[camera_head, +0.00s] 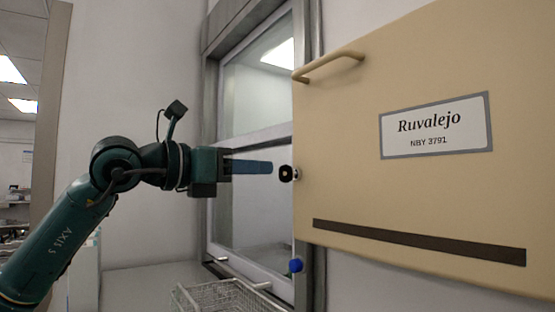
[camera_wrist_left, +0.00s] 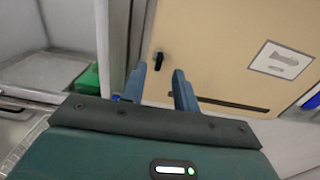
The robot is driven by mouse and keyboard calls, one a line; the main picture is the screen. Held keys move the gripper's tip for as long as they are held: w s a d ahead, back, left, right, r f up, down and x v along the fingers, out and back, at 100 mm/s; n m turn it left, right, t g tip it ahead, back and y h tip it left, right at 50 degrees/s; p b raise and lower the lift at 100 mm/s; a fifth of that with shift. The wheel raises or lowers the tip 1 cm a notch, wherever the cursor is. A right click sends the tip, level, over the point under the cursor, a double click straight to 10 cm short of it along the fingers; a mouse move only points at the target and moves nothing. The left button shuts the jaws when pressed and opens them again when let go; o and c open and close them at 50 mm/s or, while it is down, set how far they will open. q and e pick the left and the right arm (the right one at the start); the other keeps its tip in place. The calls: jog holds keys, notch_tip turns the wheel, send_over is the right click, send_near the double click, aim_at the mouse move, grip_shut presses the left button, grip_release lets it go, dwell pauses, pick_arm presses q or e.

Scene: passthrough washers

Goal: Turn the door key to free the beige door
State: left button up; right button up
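The beige door (camera_head: 440,190) fills the right of the head view; it also shows in the wrist view (camera_wrist_left: 225,70). A black door key (camera_head: 287,174) sits in a silver lock at the door's left edge. In the wrist view the key (camera_wrist_left: 158,60) appears as a small dark upright shape just beyond and between my fingertips. My left gripper (camera_head: 270,167) has blue fingers pointing at the key, with a small gap in the head view. In the wrist view its fingers (camera_wrist_left: 160,78) are apart and nothing is between them. My right gripper is in neither view.
The door carries a bar handle (camera_head: 328,66), a label (camera_head: 436,125) and a dark strip (camera_head: 415,242). A blue knob (camera_head: 296,265) is below the key. A framed glass window (camera_head: 262,100) is behind my gripper. A wire basket (camera_head: 225,297) stands below.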

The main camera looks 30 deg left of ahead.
aim_at(280, 169)
pick_arm(q)
jog(key=shift+p+x, duration=0.7)
jog(key=shift+x, duration=2.1)
jog(key=shift+c, duration=0.4)
grip_shut()
